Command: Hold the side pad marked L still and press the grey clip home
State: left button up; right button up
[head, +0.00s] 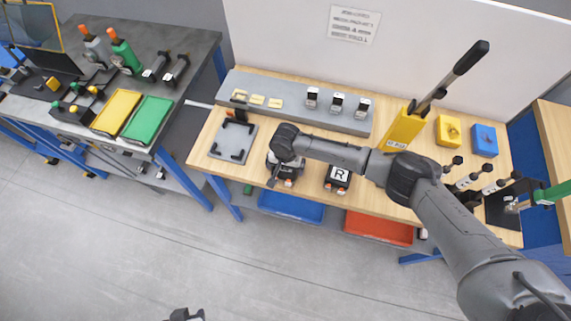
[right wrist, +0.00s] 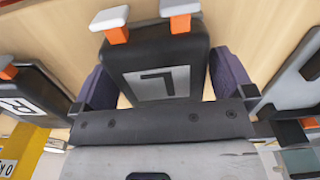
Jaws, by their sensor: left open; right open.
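The side pad marked L (right wrist: 160,72) is a black block with a grey L label, on the wooden bench. In the right wrist view two pale grey clips with orange stems, one left (right wrist: 110,18) and one right (right wrist: 180,8), sit along its far edge. My right gripper (right wrist: 165,78) is open, its dark fingers on either side of the pad; I cannot tell whether they touch it. In the head view my right gripper (head: 281,172) covers much of the pad. My left gripper (head: 185,315) is open at the bottom edge, far from the bench and mostly out of frame.
A pad marked R (head: 338,177) lies just right of the L pad. A grey plate with black corners (head: 232,142) lies to the left. A grey rail (head: 300,113) runs behind, and a yellow lever press (head: 404,128) stands to the right. Open floor lies in front.

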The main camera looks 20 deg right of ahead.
jog(key=c, duration=0.9)
jog(key=shift+c, duration=0.2)
dwell(0.4)
